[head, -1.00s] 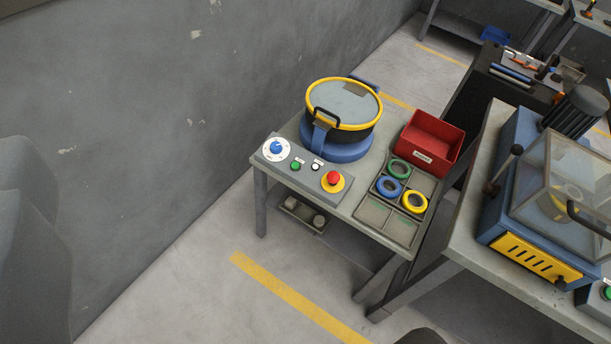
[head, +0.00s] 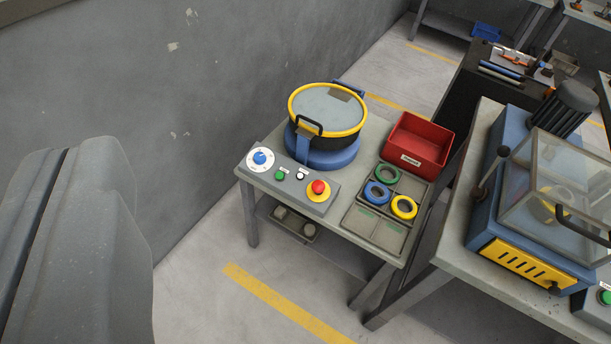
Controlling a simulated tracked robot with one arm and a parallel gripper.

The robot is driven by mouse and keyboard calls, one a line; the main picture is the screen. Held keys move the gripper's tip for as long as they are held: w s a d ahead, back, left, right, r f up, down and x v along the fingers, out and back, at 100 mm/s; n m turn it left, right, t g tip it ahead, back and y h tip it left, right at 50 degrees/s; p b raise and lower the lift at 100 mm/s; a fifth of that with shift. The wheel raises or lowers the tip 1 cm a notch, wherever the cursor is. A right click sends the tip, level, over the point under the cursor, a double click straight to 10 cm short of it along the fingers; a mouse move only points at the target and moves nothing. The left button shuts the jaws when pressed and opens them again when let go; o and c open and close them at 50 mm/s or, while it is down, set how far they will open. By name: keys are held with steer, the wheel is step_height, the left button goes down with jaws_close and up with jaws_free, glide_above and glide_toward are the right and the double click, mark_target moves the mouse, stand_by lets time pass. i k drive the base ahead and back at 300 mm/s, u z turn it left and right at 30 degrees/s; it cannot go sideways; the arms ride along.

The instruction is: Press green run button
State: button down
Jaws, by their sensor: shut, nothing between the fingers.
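A green button (head: 280,175) sits on a grey control panel (head: 268,187) at the front left of a small table. On the panel it lies between a white dial with a blue knob (head: 260,158) and a white button (head: 300,174). A red mushroom button on a yellow disc (head: 318,188) is at the panel's right end. A second green button (head: 606,297) shows at the right edge, on a box by the blue machine. Labels are too small to read. My gripper's fingers do not show; a large grey part of my arm fills the left side, apart from the panel.
Behind the panel stands a round drum with a yellow-rimmed lid (head: 328,108). A red bin (head: 417,143) and a tray of coloured rings (head: 358,216) are on its right. The blue machine (head: 520,195) has a clear guard. A grey wall rises at left; floor in front is open.

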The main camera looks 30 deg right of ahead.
mark_target(280, 174)
steer(key=z, duration=0.1)
steer(key=i, duration=1)
steer(key=u, duration=0.05)
